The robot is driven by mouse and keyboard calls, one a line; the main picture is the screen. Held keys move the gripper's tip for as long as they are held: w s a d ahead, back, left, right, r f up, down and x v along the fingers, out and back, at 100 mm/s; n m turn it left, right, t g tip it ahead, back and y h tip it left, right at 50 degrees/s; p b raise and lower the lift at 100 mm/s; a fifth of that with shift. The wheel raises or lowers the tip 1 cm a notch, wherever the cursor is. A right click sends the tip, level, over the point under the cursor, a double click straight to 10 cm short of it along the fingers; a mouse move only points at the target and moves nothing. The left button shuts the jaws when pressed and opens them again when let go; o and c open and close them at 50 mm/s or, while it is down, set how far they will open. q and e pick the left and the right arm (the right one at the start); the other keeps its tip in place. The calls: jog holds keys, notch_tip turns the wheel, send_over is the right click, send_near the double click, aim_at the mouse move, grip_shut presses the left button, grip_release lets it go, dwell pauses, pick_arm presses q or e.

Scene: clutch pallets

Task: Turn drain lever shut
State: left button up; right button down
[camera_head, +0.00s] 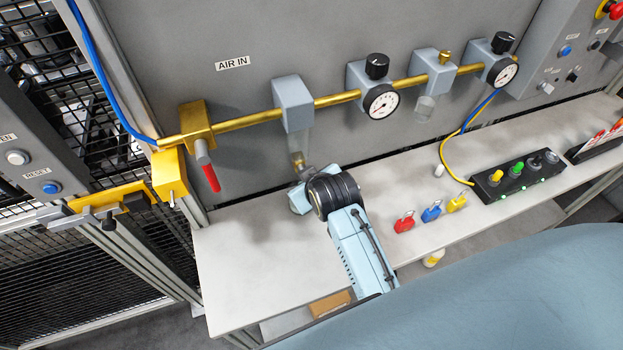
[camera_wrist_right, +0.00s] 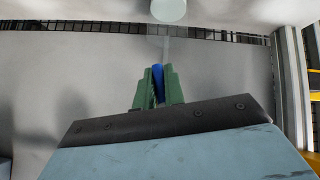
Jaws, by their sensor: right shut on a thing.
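The drain is the brass fitting (camera_head: 297,160) under the clear bowl (camera_head: 298,142) of the first grey unit (camera_head: 293,103) on the air line. My right gripper (camera_head: 300,182) is right at this fitting, its fingers mostly hidden by the wrist in the head view. In the right wrist view, the green fingers of my right gripper (camera_wrist_right: 157,84) are closed on a narrow blue piece, the drain lever (camera_wrist_right: 158,80). The lever's far end and its angle to the fitting are hard to tell. My left gripper is not in view.
A red-handled valve (camera_head: 208,172) hangs left of the drain. Red, blue and yellow padlocks (camera_head: 431,212) lie on the pale bench (camera_head: 245,245) to the right of my arm. A black button box (camera_head: 515,178) sits farther right. The bench's left part is clear.

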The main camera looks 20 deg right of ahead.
jog(key=shift+a+m+y, duration=0.25)
jog(key=shift+m+y, duration=0.25)
jog(key=shift+y, duration=0.4)
jog(key=shift+a, duration=0.1)
jog(key=c, duration=1.5)
grip_release()
jog(key=v, duration=1.3)
jog(key=shift+d, duration=0.25)
jog(key=shift+s, duration=0.15)
jog(key=shift+s, duration=0.1)
